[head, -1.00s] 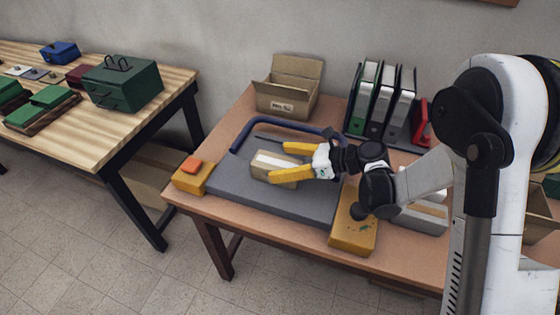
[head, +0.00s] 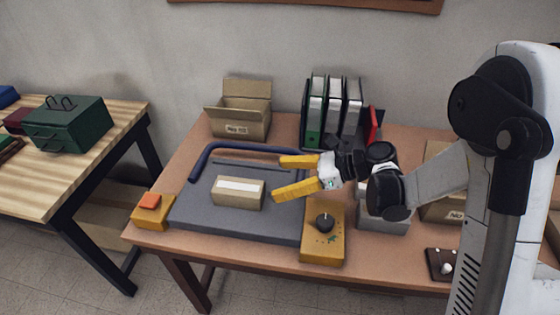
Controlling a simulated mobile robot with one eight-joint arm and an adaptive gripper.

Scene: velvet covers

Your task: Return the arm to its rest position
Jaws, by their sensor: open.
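My gripper (head: 283,178) has yellow fingers, spread open with nothing between them. It points left above the right part of a grey flat plate (head: 190,222) with a dark blue bar. A small cardboard box with a white top strip (head: 238,192) lies on the plate, left of the fingertips and apart from them. My white and black arm reaches in from the right, partly bent, and hides part of the table behind it.
A yellow control box (head: 324,248) with a black knob stands below my gripper. A yellow block with an orange button (head: 151,212) sits at the table's left corner. An open carton (head: 241,110) and several binders (head: 331,108) stand at the back. A wooden table (head: 75,160) holds a green toolbox (head: 68,124).

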